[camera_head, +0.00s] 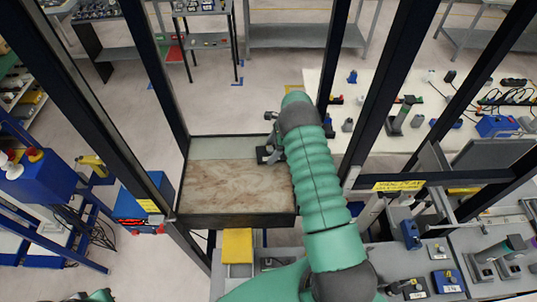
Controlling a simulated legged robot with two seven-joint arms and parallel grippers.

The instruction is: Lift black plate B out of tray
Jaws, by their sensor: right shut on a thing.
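The tray (181,198) is a dark-rimmed box with a brown, marbled floor at the middle of the head view. A pale grey-green band lies along its far side. My green right arm comes up from below and covers the tray's right side. My right gripper (268,154) is at the tray's right far part, over or in it. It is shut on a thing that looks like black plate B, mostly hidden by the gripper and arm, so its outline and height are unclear. My left gripper is not in view.
Dark upright posts stand left and right of the tray. A yellow block (237,246) is below its near edge. A white table (370,135) with tools lies at right, and a grey bench (400,270) with blue devices at lower right. A blue box (38,178) stands at left.

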